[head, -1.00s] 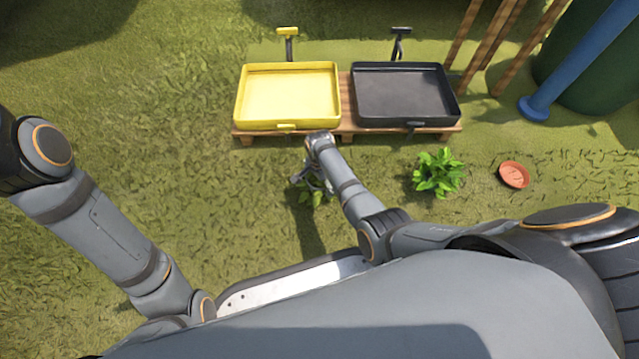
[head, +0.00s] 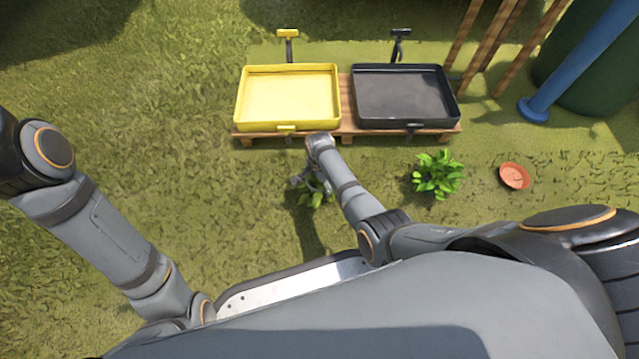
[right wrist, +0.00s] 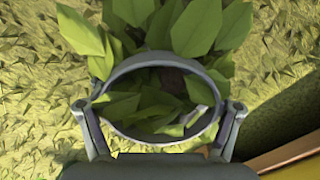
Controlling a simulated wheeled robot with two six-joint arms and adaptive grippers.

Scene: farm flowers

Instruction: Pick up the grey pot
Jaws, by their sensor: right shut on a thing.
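The grey pot (right wrist: 213,85) shows in the right wrist view as a round grey rim with a green leafy plant (right wrist: 195,30) growing out of it. My right gripper (right wrist: 158,107) has one finger on each side of the rim and is shut on the pot. In the head view my right gripper (head: 311,182) points down just in front of the pallet, below the yellow tray. There the pot is mostly hidden, with some leaves (head: 318,199) showing. My left gripper is out of view; only my left arm shows.
A yellow tray (head: 290,69) and a black tray (head: 405,68) stand on a wooden pallet (head: 346,105). Another leafy plant (head: 437,175) and an orange saucer (head: 514,176) are on the grass to the right. A blue post (head: 575,75) stands at the far right. The grass at left is clear.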

